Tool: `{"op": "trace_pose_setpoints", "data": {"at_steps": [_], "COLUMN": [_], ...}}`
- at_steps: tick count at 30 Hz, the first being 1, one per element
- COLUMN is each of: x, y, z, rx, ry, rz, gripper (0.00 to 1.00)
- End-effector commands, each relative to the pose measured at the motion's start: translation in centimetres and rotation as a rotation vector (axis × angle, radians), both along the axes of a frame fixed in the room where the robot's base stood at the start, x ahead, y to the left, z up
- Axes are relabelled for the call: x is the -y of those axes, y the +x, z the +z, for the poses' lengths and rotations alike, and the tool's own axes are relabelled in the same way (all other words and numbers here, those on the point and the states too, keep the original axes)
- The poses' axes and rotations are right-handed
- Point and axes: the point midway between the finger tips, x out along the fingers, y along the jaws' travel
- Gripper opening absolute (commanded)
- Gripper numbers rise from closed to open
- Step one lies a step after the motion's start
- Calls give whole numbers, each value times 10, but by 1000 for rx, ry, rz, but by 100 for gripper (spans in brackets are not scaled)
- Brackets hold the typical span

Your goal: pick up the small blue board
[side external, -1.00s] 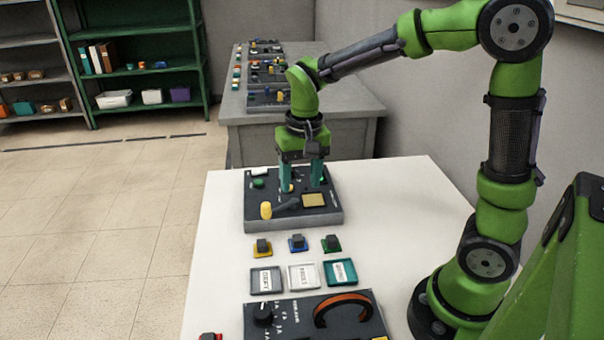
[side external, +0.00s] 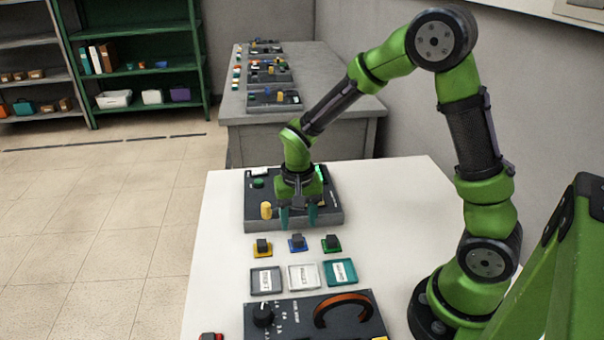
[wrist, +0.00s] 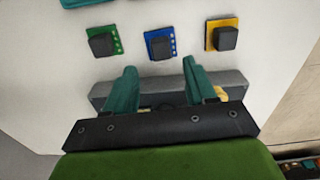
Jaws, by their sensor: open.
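The small blue board (side external: 298,243) lies on the white table with a dark block on top, between the yellow board (side external: 262,248) and the green board (side external: 331,244). In the wrist view the blue board (wrist: 161,44) is ahead of the fingers, between the green board (wrist: 104,41) and the yellow board (wrist: 222,35). My gripper (side external: 298,222) is open and empty, pointing down over the near edge of the dark control panel, behind the blue board. In the wrist view my gripper's (wrist: 159,75) two teal fingers are spread apart.
Grey (side external: 266,280), white (side external: 303,277) and teal (side external: 340,271) labelled trays lie in front of the boards. Another panel (side external: 288,322) with a black dial and orange-brown arc is nearest.

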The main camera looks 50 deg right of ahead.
Motion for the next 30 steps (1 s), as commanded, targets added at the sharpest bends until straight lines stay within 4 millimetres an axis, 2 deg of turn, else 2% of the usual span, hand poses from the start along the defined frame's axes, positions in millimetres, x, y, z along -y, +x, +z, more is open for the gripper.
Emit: {"op": "trace_pose_setpoints", "data": {"at_steps": [3,8,17,28,30], "x": [-3,-4,-4,-4,-4], "y": [0,1,1,1,1], "z": [-20,-40,-45,-44,-44], "rx": [-7,-4,0,0,0], "ry": [-1,0,0,0,0], "rz": [1,0,1,1,1], "gripper": [55,55,55,0,0]}}
